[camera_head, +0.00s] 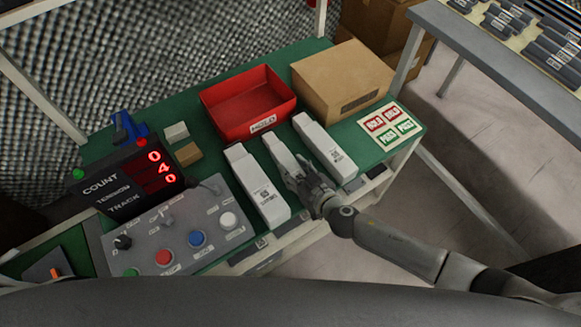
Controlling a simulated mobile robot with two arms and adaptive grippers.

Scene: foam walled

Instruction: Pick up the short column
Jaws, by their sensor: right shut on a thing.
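Three white columns lie side by side on the green bench top (215,190): a left column (257,190), a middle column (278,151) and a right column (325,147). My right gripper (298,177) reaches in from the lower right and is shut on the near part of the middle column, which looks like the short one. The fingers hide its near end, so its full length and any gap beneath it cannot be told. The left and right columns carry small dark print. My left gripper is out of view.
A red bin (247,101) and a cardboard box (342,80) stand behind the columns. A control panel (178,228) with buttons and a counter display (130,180) are at left. A card of red and green labels (391,126) lies at right.

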